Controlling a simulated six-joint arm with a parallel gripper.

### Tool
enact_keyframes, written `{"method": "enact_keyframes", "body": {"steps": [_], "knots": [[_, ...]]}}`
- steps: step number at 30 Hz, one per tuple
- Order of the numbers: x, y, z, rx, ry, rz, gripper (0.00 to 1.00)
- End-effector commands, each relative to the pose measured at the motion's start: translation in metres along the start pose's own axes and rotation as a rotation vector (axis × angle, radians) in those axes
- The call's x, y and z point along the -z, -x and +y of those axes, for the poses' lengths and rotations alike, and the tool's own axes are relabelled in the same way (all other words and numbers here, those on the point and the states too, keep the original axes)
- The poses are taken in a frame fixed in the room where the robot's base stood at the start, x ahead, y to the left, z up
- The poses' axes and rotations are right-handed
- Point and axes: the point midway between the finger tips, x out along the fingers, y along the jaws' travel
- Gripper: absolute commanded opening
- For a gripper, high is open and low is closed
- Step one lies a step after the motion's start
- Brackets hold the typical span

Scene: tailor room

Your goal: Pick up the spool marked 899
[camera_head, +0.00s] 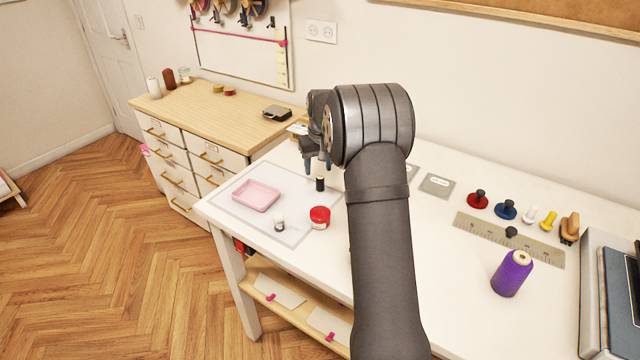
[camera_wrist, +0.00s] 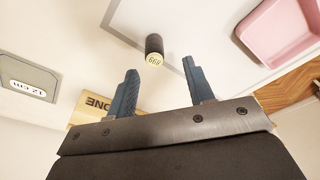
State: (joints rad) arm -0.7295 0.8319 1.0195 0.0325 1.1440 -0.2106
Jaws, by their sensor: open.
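The spool marked 899 (camera_wrist: 154,46) is a small dark cylinder with a cream end carrying the number. In the wrist view it lies beyond my fingertips, roughly midway between them and apart from both. In the head view the dark spool (camera_head: 320,184) stands upright on the white table, right of the pink tray. My gripper (camera_wrist: 160,82) is open and empty. In the head view my gripper (camera_head: 318,168) hangs close to the spool at the far side, partly hidden by my arm.
A pink tray (camera_head: 257,196), a small white-and-dark spool (camera_head: 279,223) and a red-lidded jar (camera_head: 320,217) stand near the spool. A block marked "ONE" (camera_wrist: 97,104) sits by the left finger in the wrist view. A purple thread cone (camera_head: 512,273) stands far right.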

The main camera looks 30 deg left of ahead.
Motion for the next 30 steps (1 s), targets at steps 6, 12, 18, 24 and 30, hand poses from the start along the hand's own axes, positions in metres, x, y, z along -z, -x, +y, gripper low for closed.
{"method": "enact_keyframes", "body": {"steps": [6, 12, 18, 24, 30], "knots": [[0.0, -0.018, 0.0, 0.0, 0.0, 0.0, 0.48], [-0.001, -0.034, 0.004, 0.0, -0.001, -0.001, 0.48], [-0.001, -0.064, 0.007, 0.0, 0.0, -0.001, 0.48], [0.0, -0.069, 0.007, -0.001, 0.0, 0.003, 0.48], [0.0, -0.069, 0.007, -0.001, 0.0, 0.002, 0.24]]}}
